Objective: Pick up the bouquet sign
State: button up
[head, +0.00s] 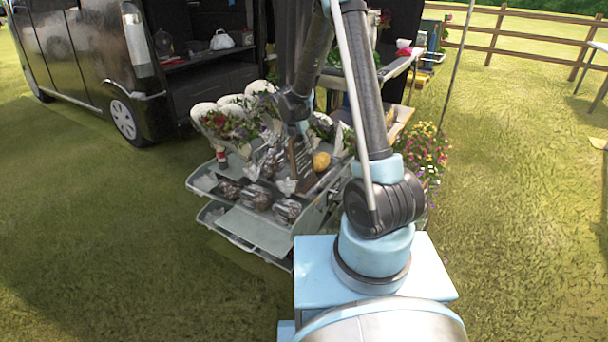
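A dark upright board with faint lettering, which looks like the bouquet sign (302,164), stands on the grey tiered cart (262,232) among flowers and wrapped items. My gripper (300,131) points down just above the board's top edge, at the end of my arm. The fingers are small and dark against the cluttered cart, so I cannot tell whether they are open or shut, or whether they touch the board.
White-wrapped bouquets (236,112) stand behind and left of the board. A yellow round item (321,161) sits right beside it. Several dark wrapped bundles (257,196) lie in front. A black van (95,55) is behind left. Grass is open at left and right.

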jog(key=shift+f, duration=0.25)
dwell(0.3)
jog(key=shift+c, duration=0.5)
grip_shut()
